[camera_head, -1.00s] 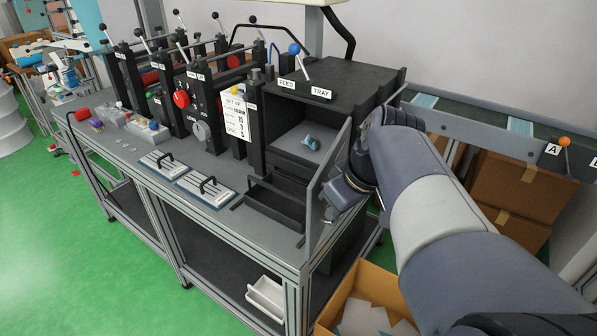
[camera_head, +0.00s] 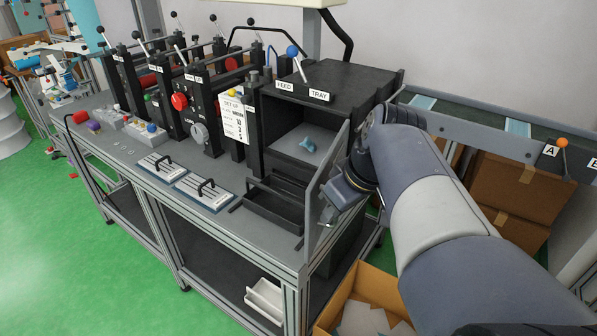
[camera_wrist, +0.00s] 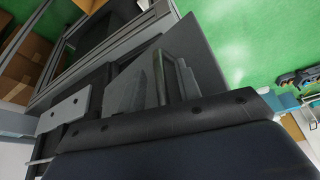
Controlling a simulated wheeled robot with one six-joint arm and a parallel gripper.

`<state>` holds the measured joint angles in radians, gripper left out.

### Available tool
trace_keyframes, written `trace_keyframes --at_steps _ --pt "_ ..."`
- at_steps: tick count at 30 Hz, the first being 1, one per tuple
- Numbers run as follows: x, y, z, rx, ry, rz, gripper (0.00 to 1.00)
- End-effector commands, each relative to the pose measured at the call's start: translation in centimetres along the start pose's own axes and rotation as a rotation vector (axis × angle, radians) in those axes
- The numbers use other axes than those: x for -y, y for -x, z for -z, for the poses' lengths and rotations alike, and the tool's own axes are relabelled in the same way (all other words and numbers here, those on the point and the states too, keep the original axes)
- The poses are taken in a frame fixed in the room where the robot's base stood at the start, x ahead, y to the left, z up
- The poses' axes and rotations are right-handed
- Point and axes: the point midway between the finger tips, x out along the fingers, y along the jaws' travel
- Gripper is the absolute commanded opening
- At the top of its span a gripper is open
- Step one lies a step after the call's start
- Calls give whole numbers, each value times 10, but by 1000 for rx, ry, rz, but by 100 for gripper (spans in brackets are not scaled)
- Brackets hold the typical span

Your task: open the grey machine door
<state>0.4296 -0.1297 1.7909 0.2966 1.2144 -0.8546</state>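The grey machine door (camera_head: 322,197) is a thin upright panel at the right side of the dark feed tray machine (camera_head: 350,92). It stands swung out from the front, so the compartment is uncovered. A small light-blue item (camera_head: 308,145) lies inside. My gripper (camera_head: 328,214) is low beside the door's right-hand face, at the end of my arm. My wrist and the door hide most of it. In the wrist view, grey finger parts (camera_wrist: 160,82) are close to a flat grey panel (camera_wrist: 196,55). I cannot tell whether they touch or grip it.
A black open tray (camera_head: 274,207) sits before the compartment. Two handled plates (camera_head: 204,190) lie left on the grey bench. A cardboard box with papers (camera_head: 372,285) stands below my arm. Brown boxes (camera_head: 512,190) are at right.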

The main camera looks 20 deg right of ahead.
Motion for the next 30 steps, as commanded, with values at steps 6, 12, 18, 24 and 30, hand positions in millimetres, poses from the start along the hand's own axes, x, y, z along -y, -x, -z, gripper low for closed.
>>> trace_keyframes --at_steps 6,12,18,24,30 --pt "-1 42 1 -5 -2 -6 32" --pt "-1 80 0 -3 -2 -5 32" --pt "0 98 0 -1 -1 -2 32" --pt "0 101 0 0 -1 -1 32" --pt "0 99 0 0 -1 -1 32"
